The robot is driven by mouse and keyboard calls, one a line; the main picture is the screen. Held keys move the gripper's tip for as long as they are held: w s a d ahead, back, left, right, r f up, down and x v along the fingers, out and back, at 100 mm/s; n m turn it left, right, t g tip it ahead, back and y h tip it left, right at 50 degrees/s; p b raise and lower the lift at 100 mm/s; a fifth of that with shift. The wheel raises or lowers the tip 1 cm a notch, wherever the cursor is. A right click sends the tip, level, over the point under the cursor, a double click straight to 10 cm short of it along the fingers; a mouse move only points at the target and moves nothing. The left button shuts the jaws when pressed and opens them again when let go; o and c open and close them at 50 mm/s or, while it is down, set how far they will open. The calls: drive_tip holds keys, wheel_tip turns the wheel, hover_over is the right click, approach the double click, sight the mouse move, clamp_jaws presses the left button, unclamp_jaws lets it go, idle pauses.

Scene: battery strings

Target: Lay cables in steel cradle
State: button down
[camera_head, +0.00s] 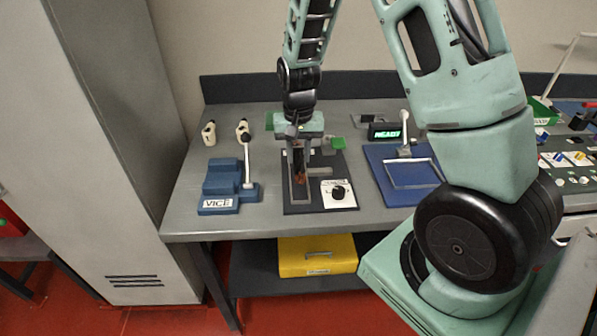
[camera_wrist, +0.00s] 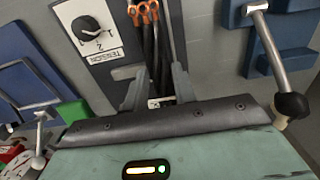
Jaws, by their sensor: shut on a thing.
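My gripper (camera_head: 299,146) points down over a dark base plate (camera_head: 300,208) in the middle of the bench. In the wrist view my gripper (camera_wrist: 158,92) is shut on a bundle of black cables (camera_wrist: 157,55) with orange-copper ring lugs (camera_wrist: 143,14) at one end. In the head view the lugs (camera_head: 300,179) show low, between grey metal bars (camera_head: 288,180) of the plate's fixture, which may be the steel cradle. My fingers hide part of the cables and fixture. I cannot tell whether the cables touch the cradle floor.
A dial panel (camera_head: 339,193) is on the plate's front right. A blue vice (camera_head: 221,188) with a raised lever stands left, and a blue fixture (camera_head: 376,156) with a lever right.

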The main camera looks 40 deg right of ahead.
drive_tip(key=shift+f+p, duration=0.3)
drive_tip(key=shift+f, duration=2.2)
drive_tip(key=shift+f, duration=0.1)
drive_tip(key=shift+f, duration=0.15)
drive_tip(key=c, duration=1.1)
unclamp_jaws()
